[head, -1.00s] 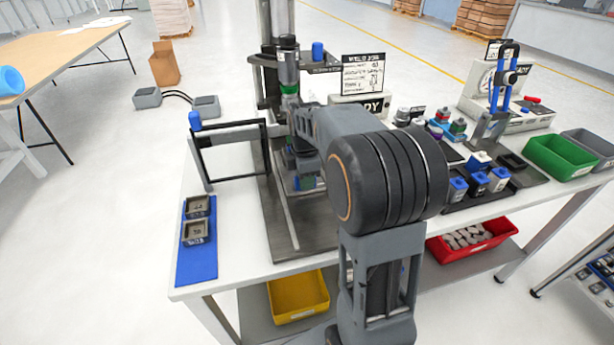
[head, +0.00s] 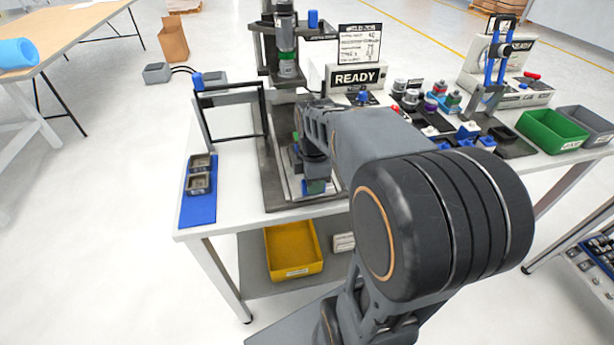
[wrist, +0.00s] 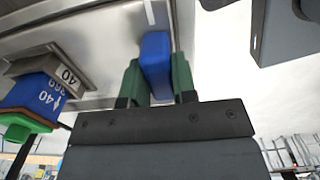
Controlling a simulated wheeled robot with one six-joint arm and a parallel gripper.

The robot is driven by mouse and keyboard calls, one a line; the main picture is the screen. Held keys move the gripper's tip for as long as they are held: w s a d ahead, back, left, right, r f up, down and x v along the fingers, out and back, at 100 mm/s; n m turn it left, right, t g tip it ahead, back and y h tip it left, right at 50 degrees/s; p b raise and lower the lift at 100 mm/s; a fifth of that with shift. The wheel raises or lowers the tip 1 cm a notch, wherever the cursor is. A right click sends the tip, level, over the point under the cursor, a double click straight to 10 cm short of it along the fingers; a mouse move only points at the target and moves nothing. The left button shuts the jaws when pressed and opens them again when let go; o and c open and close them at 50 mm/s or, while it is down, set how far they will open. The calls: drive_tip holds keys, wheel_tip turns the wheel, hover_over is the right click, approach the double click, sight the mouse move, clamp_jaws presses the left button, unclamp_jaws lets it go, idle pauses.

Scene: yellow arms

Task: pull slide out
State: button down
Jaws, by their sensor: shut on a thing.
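The slide is a flat metal plate (wrist: 100,25) with an upright blue handle (wrist: 156,62), both seen in the wrist view. My gripper (wrist: 155,85) is shut on the blue handle, a green finger pad on each side. In the head view my gripper (head: 315,187) is low over the front part of the dark base plate (head: 272,190), in front of the press (head: 286,45). My arm hides much of the slide there.
A black frame (head: 230,98) and a blue mat (head: 198,208) with two grey blocks are left of the base plate. A READY box (head: 356,78) and several small parts stand to the right. A yellow bin (head: 293,250) is on the shelf below. Floor in front is clear.

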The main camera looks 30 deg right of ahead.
drive_tip(key=shift+s+f, duration=0.1)
drive_tip(key=shift+s, duration=0.05)
drive_tip(key=c, duration=0.9)
unclamp_jaws()
drive_tip(key=shift+s, duration=0.1)
wheel_tip(320, 180, up, 14)
drive_tip(key=shift+p, duration=1.1)
